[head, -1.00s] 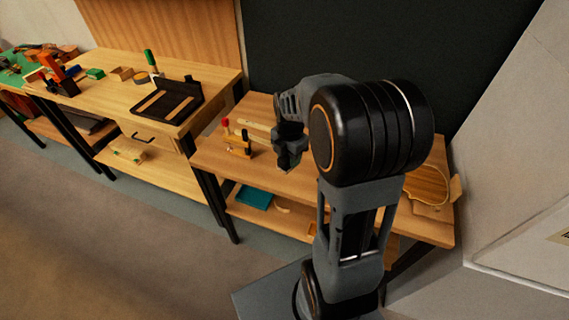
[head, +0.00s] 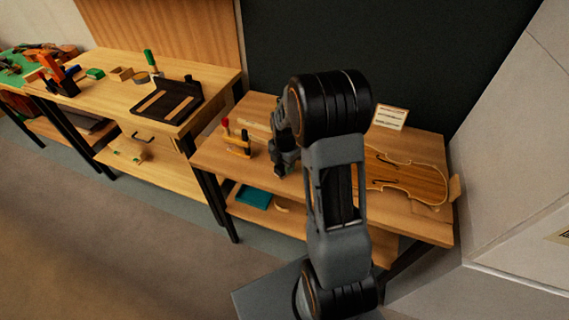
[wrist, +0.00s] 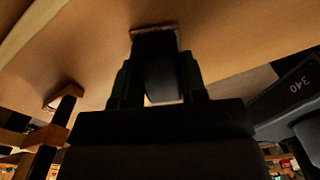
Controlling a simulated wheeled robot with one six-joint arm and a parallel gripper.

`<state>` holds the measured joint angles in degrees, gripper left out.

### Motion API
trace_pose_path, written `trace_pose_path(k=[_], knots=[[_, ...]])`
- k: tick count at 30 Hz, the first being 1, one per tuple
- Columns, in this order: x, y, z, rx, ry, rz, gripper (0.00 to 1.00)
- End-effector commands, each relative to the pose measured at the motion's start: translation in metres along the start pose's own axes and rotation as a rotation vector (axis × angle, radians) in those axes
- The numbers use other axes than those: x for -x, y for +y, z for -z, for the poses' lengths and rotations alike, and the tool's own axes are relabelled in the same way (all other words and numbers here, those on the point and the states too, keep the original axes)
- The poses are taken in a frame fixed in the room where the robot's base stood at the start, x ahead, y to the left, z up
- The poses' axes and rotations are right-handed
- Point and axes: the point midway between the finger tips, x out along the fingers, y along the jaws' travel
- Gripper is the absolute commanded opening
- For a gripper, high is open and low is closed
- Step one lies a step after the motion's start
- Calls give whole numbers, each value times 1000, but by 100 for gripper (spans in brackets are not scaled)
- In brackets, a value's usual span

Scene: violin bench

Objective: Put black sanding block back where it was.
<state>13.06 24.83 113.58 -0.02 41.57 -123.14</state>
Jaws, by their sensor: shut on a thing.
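My gripper (head: 283,170) is low over the left part of the right-hand bench. In the wrist view its fingers (wrist: 158,82) are shut on the black sanding block (wrist: 155,52). The block is dark, with a thin brownish edge at its far end, close to the tan wood surface (wrist: 235,35). I cannot tell whether it touches the wood. In the head view the block cannot be told apart from my dark gripper.
A small rack with red- and black-topped tools (head: 236,142) stands just left of my gripper. A violin plate (head: 405,180) lies to the right, with a card (head: 391,117) behind it. A lower shelf holds a teal item (head: 253,197). Bare wood (head: 215,160) shows at the bench's left end.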

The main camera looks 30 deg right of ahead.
Motion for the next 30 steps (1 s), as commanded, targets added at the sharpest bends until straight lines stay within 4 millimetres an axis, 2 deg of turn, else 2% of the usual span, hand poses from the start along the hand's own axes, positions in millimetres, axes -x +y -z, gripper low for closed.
trace_pose_path(k=[9, 10, 17, 25, 30], knots=[[-5, 0, 0, 0, 0, 0, 17], [-3, 0, 0, 0, 0, 0, 42], [-3, 0, 0, 0, 0, 0, 64], [-1, 0, 0, 0, 0, 0, 64], [16, 0, 0, 0, -2, -3, 64]])
